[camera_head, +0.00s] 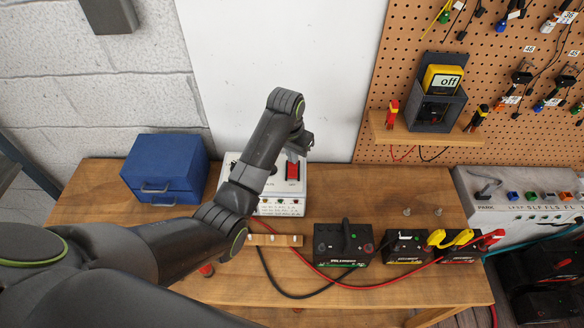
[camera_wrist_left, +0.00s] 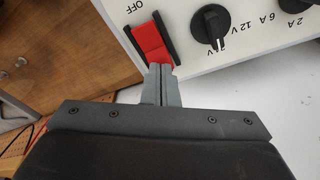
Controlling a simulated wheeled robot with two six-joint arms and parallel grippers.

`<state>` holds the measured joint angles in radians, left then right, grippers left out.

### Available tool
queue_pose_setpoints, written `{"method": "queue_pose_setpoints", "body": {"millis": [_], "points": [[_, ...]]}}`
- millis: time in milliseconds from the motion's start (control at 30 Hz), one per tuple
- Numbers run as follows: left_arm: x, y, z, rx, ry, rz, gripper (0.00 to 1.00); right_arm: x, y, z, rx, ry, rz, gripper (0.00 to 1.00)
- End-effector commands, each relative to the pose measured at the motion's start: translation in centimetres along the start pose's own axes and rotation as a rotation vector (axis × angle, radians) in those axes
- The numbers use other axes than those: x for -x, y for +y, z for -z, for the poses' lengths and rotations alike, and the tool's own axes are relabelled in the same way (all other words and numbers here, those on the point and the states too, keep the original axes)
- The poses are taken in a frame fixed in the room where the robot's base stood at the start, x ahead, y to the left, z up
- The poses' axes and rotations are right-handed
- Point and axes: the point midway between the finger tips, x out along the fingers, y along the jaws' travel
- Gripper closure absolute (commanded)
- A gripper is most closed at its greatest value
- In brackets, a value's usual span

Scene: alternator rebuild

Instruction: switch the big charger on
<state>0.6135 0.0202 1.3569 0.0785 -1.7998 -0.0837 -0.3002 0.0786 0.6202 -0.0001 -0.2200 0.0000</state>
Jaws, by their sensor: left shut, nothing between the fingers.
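The big charger (camera_head: 289,189) is a white box on the wooden bench, against the wall, partly hidden behind my left arm. Its red rocker switch (camera_head: 292,171) is on the right of the panel; in the left wrist view the switch (camera_wrist_left: 150,40) sits in a black frame beside the word OFF. A black dial (camera_wrist_left: 210,27) with 6 A, 12 V and 2 A marks is next to it. My left gripper (camera_head: 294,155) is shut and empty, its fingertips (camera_wrist_left: 160,68) right at one end of the switch. I cannot tell whether they touch it. My right gripper is not in view.
A blue drawer box (camera_head: 165,165) stands left of the charger. A green-marked battery (camera_head: 343,244) and smaller batteries (camera_head: 407,246) with yellow and red clamps and cables stand right of it. A yellow meter (camera_head: 442,79) reading "off" sits on a pegboard shelf.

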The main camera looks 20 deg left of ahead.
Motion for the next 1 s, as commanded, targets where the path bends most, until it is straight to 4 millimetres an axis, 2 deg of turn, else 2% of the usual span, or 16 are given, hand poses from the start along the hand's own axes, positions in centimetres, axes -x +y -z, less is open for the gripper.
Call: {"method": "queue_pose_setpoints", "body": {"millis": [567,933,1000], "points": [[-0.8,0.0,-0.1,0.0,0.0,0.0,1.0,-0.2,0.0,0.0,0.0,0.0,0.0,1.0],[1.8,0.0,0.3,0.0,0.001,0.0,1.0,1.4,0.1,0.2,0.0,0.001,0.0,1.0],[2.1,0.0,0.3,0.0,0.002,0.0,1.0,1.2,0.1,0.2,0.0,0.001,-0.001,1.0]]}}
